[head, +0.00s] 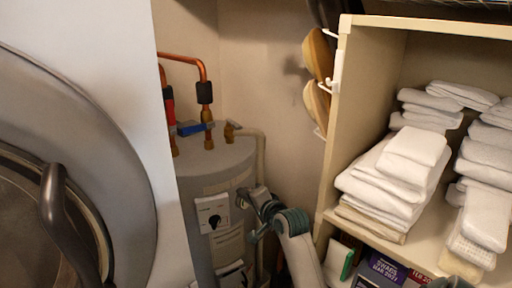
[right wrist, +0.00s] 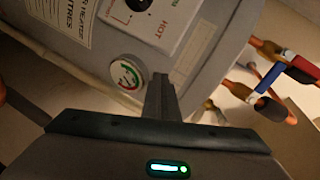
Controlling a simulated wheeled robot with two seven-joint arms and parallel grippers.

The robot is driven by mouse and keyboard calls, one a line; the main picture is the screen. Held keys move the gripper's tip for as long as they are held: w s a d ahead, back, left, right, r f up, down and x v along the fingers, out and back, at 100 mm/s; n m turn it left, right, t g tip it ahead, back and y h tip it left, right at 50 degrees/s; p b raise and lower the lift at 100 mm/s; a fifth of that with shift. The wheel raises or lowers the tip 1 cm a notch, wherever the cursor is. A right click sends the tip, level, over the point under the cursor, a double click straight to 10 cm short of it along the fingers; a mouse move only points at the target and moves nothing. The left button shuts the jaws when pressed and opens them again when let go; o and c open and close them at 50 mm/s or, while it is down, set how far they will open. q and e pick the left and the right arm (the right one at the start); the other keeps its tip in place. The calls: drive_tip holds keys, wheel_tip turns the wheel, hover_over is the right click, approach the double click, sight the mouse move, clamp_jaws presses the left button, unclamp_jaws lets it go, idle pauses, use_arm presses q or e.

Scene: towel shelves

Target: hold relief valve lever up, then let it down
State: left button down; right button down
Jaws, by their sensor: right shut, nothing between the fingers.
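The relief valve (head: 229,132) is a small brass fitting with a lever on top of the grey water heater tank (head: 217,172). In the right wrist view, a brass fitting with a silvery lever (right wrist: 213,108) shows just right of the fingers, seemingly the same valve and partly hidden. My right gripper (head: 252,192) is beside the tank's right side, below the valve in the head view. Its fingers (right wrist: 160,82) are shut with nothing between them. They appear apart from the lever; whether the lever is raised is too small to tell. My left gripper is not in view.
A shelf unit (head: 333,150) with white towels (head: 385,185) stands close on the right.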

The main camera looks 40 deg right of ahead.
drive_tip(key=d+r+m+t+h, duration=0.1)
drive_tip(key=d+r+m, duration=0.3)
drive_tip(key=r, duration=1.1)
drive_tip(key=shift+s+d+t+p, duration=0.3)
drive_tip(key=shift+t+p, duration=0.15)
drive_tip(key=shift+t, duration=0.45)
drive_tip(key=shift+w, duration=0.2)
drive_tip(key=b, duration=0.1)
approach(233, 124)
drive_tip(key=w+f, duration=0.1)
drive_tip(key=w, duration=0.1)
drive_tip(key=w+d+f, duration=0.1)
drive_tip(key=f, duration=0.1)
drive_tip(key=shift+w+d+f, duration=0.15)
drive_tip(key=shift+w+d, duration=0.05)
drive_tip(key=shift+w, duration=0.2)
drive_tip(key=shift+w+d, duration=0.15)
drive_tip(key=shift+w, duration=0.65)
drive_tip(key=shift+w+d, duration=0.15)
drive_tip(key=shift+w, duration=0.65)
